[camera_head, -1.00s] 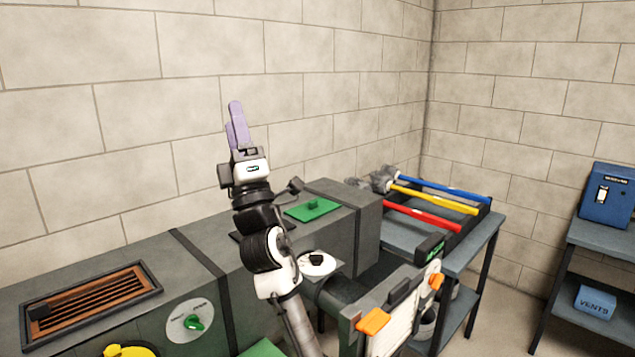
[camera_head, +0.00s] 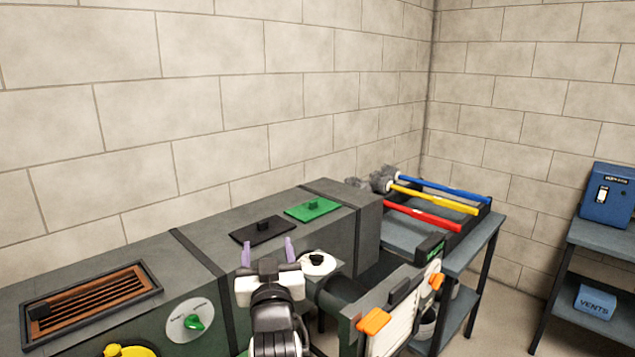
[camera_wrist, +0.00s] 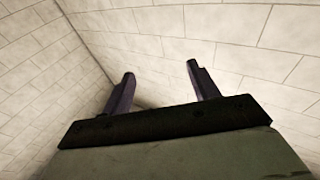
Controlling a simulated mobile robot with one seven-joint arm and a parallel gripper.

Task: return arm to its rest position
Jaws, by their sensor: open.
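My gripper (camera_head: 267,253) is at the lower middle of the head view, in front of the grey duct (camera_head: 225,225). Its two purple fingers point up and stand apart, with nothing between them. In the wrist view my gripper (camera_wrist: 160,88) also shows two separate fingers, with only pale block wall behind them. My forearm runs down to the bottom edge of the head view. Part of the duct's front is hidden behind my arm.
A black hatch (camera_head: 262,229) and a green hatch (camera_head: 312,208) lie on the duct top. A brown vent grille (camera_head: 92,297) is at left. A rack with red (camera_head: 422,216), yellow (camera_head: 435,201) and blue (camera_head: 444,187) brushes stands at right. A blue box (camera_head: 607,195) is far right.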

